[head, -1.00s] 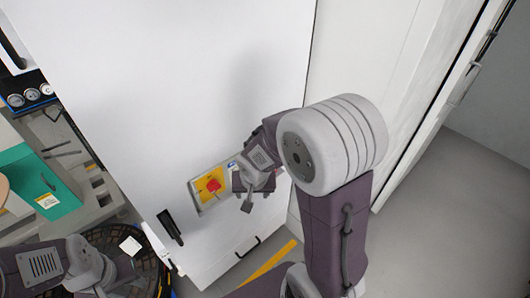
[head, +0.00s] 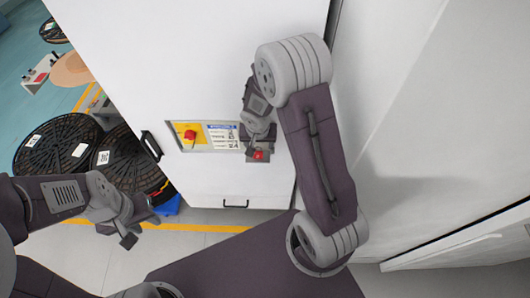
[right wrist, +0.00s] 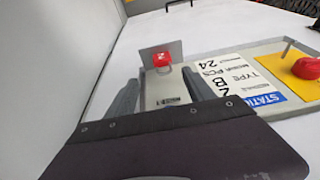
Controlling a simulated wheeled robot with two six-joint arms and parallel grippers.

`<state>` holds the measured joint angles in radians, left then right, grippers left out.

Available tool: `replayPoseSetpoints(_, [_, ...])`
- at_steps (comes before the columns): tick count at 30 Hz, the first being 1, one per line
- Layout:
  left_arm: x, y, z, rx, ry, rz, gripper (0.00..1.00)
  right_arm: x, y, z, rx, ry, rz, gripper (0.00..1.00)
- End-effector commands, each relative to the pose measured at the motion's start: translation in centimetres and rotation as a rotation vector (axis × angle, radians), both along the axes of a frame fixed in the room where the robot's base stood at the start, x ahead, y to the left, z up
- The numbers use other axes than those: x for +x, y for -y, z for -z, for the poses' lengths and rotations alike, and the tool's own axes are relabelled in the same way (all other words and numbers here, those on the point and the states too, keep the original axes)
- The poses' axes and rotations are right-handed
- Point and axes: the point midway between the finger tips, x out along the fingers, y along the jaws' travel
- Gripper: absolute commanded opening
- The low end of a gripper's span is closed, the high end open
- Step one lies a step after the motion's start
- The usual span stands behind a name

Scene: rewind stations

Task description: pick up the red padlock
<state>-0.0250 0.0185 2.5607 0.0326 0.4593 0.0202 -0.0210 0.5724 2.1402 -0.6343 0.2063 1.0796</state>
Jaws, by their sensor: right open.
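The red padlock (head: 258,156) sits at a small grey bracket on the white cabinet front, just right of the label panel. In the head view my right gripper (head: 256,138) partly covers the bracket. My left gripper (head: 137,222) hangs at lower left, away from the padlock; its jaw opening is unclear.
A red knob on a yellow plate (head: 181,140) and a white-and-blue label (head: 222,137) lie left of the padlock. A black handle (head: 151,146) is on the cabinet. Black reels (head: 60,150) stand at left. A white wall surface (head: 400,110) rises at right.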

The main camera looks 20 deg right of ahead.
Motion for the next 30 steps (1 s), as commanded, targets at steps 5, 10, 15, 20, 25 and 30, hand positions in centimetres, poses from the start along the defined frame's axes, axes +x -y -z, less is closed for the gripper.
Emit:
replayPoseSetpoints(5, [0.0,0.0,-0.8,0.0,0.001,0.0,0.36,-0.5,0.0,-0.1,0.0,-0.02,0.0,0.62])
replayPoseSetpoints(10, [0.0,0.0,0.1,0.0,0.001,0.0,0.36,-0.2,0.2,1.7,0.0,-0.022,0.001,0.62])
replayPoseSetpoints(15, [0.0,0.0,0.8,0.0,0.001,0.0,0.36,0.4,0.4,3.7,0.0,-0.021,0.0,0.62])
replayPoseSetpoints(20, [0.0,0.0,0.9,0.0,0.001,0.0,0.36,0.6,0.5,4.3,0.0,-0.021,0.0,0.62])
replayPoseSetpoints(25, [0.1,0.0,2.0,0.0,0.001,0.0,0.36,1.4,1.0,7.4,0.0,-0.021,-0.001,0.62])
replayPoseSetpoints(30, [0.0,0.0,2.5,0.0,0.001,0.0,0.36,1.9,1.1,8.8,-0.001,-0.019,0.0,0.62])
